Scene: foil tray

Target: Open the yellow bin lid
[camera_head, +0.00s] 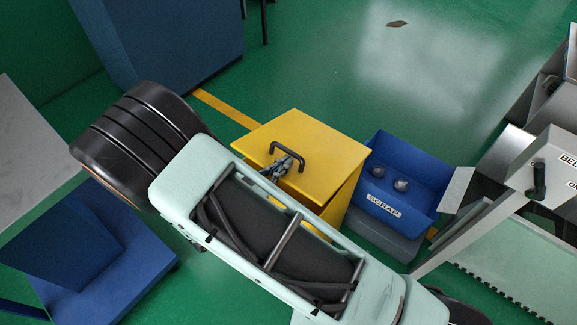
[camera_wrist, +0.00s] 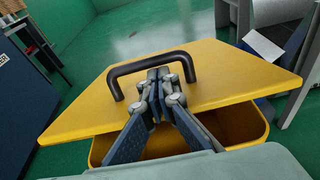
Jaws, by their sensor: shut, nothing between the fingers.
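The yellow bin (camera_head: 343,208) stands on the floor in the middle of the head view. Its yellow lid (camera_head: 316,140) carries a black handle (camera_head: 287,145). In the wrist view the lid (camera_wrist: 225,75) is tilted, with a gap under its near edge that shows the bin's inside (camera_wrist: 238,124). The black handle (camera_wrist: 130,67) arches across the lid's top. My gripper (camera_wrist: 166,76) is shut with nothing in it. Its fingertips are at the handle's opening, under the bar; whether they touch it I cannot tell. My gripper (camera_head: 288,163) also shows in the head view, partly hidden by my arm.
A blue scrap box (camera_head: 404,180) with two round grey pieces stands right of the bin. A grey-white machine or conveyor (camera_head: 520,245) is at far right. A blue cabinet (camera_head: 160,35) is at upper left. Green floor (camera_head: 420,80) is open behind the bin.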

